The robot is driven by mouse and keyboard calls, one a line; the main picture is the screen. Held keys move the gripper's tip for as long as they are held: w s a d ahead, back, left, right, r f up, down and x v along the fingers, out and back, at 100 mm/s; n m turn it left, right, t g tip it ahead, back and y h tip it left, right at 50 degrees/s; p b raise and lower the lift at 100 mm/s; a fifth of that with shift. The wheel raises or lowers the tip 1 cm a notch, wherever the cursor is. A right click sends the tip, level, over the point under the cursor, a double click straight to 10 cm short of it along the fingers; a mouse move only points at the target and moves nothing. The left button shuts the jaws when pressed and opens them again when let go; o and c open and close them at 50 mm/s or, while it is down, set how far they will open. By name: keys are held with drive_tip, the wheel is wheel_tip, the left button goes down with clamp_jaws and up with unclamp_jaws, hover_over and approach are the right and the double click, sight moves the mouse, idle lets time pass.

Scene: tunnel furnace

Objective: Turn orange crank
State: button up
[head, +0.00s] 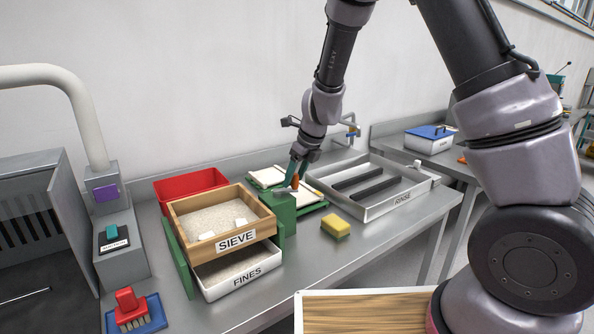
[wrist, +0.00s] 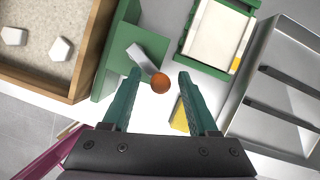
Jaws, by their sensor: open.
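The orange crank shows as a round orange knob (wrist: 160,83) on a grey metal arm (wrist: 141,58) in the wrist view. In the head view its orange handle (head: 295,181) stands on the green sieve frame (head: 284,207), just right of the wooden sieve box. My gripper (wrist: 156,75) is open, with a teal finger on each side of the knob in the wrist view. The knob lies between the fingertips in the picture, and I see no finger touching it. In the head view my gripper (head: 293,178) is right at the handle and partly covers the crank.
The wooden SIEVE box (head: 186,207) holds sand and white pieces above the white FINES tray (head: 212,291). A red bin (head: 188,184) stands behind. A green-edged tray (head: 262,178), a yellow sponge (head: 335,227) and the RINSE tray (head: 372,213) lie to the right.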

drive_tip(key=v, duration=1)
drive_tip(key=shift+s+r, duration=0.15)
drive_tip(key=shift+r, duration=0.1)
idle(0.4)
